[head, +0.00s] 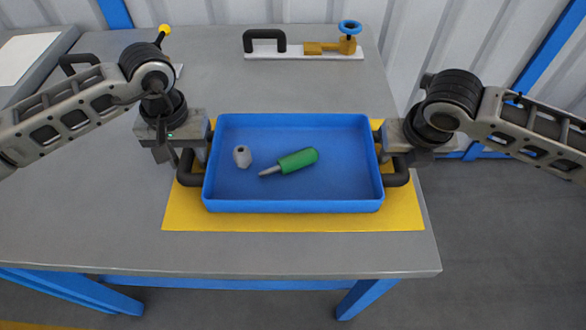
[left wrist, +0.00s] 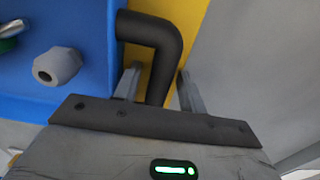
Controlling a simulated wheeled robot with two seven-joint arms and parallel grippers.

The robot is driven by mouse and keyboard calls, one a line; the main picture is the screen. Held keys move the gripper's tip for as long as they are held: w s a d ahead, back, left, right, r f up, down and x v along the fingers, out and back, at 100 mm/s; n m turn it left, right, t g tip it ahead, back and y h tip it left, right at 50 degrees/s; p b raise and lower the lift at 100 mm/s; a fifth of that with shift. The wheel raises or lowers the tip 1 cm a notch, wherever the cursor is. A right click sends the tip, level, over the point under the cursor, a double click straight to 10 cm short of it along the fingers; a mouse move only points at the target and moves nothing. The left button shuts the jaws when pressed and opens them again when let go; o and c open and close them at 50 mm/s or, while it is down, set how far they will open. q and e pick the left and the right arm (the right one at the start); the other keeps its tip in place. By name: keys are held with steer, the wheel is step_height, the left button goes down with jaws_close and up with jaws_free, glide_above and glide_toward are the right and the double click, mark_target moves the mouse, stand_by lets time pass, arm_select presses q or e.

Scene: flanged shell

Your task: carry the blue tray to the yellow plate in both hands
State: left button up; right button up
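The blue tray (head: 290,206) sits over the yellow plate (head: 290,223), level, with yellow showing at the front and both sides. It holds a grey nut-like part (head: 242,156) and a green-handled screwdriver (head: 298,160). My left gripper (head: 190,160) is at the tray's left black handle (head: 186,172). In the left wrist view its fingers (left wrist: 160,88) stand either side of the handle (left wrist: 163,60), with a visible gap on one side. My right gripper (head: 390,150) is at the right black handle (head: 398,180); its fingers are mostly hidden.
The grey table (head: 90,215) has its front edge just before the plate and its right edge just past it. A white base with a black handle and a blue-wheeled valve (head: 350,28) stands at the back. A yellow-knobbed lever (head: 164,30) is at back left.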

steer(key=shift+r, duration=0.1)
arm_select(q)
step_height(320, 180, up, 12)
arm_select(e)
steer(key=v, duration=1.2)
steer(key=shift+s, duration=0.1)
stand_by(0.6)
